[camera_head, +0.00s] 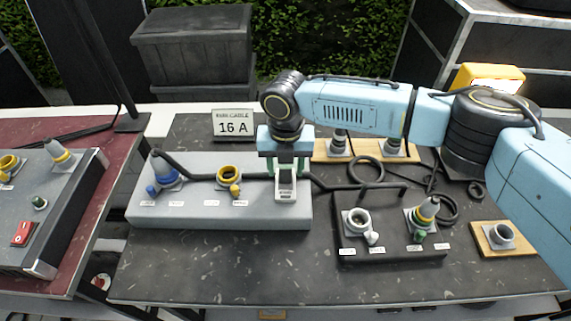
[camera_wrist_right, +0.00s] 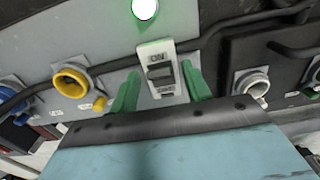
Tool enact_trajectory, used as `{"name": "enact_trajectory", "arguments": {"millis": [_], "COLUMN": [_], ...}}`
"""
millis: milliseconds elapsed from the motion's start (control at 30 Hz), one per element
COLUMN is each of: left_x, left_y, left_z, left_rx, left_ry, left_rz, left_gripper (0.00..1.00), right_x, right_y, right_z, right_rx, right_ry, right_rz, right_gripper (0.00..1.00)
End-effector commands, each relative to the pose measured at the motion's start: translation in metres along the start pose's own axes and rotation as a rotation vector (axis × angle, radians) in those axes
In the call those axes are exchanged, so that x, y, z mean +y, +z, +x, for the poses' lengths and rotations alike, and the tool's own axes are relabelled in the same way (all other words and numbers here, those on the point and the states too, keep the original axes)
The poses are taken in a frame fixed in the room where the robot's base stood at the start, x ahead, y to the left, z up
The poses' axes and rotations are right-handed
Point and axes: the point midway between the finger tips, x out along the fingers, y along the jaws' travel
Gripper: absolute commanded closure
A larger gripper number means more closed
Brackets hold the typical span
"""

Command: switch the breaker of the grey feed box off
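The grey feed box (camera_head: 215,208) stands at the left of the dark table. Its white breaker (camera_head: 285,187) is at the box's right end; in the right wrist view the breaker (camera_wrist_right: 167,90) shows "ON" at its top and a dark toggle (camera_wrist_right: 160,72). A round lamp (camera_wrist_right: 145,8) glows green-white beyond the breaker. My right gripper (camera_head: 286,171) is over the breaker, pointing down. Its green fingers are spread, one on each side of the breaker, with nothing between them that they clamp. Whether a finger touches it I cannot tell. My left gripper is out of view.
A blue plug (camera_head: 164,175) and a yellow socket (camera_head: 228,175) sit on the feed box. A dark box (camera_head: 388,240) with a grey socket (camera_head: 357,221) and a plug (camera_head: 426,212) stands right. Black cables cross behind. A "16 A" sign (camera_head: 233,125) stands behind. The front table strip is clear.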

Motion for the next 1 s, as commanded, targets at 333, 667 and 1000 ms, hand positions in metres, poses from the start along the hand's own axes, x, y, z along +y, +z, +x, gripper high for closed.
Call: {"name": "enact_trajectory", "arguments": {"millis": [333, 667, 1000], "left_x": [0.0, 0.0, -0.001], "left_y": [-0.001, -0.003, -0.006], "left_z": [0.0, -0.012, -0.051], "left_rx": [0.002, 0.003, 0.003], "left_ry": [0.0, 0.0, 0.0], "left_rz": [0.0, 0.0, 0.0], "left_gripper": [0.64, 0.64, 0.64], "right_x": [0.0, 0.0, 0.001], "right_y": [0.0, -0.004, -0.019], "right_z": [0.0, -0.003, -0.007], "right_rx": [0.0, -0.053, -0.295], "right_ry": [0.0, 0.002, 0.003], "right_rz": [0.0, -0.003, -0.005], "right_gripper": [0.96, 0.96, 0.96]}}
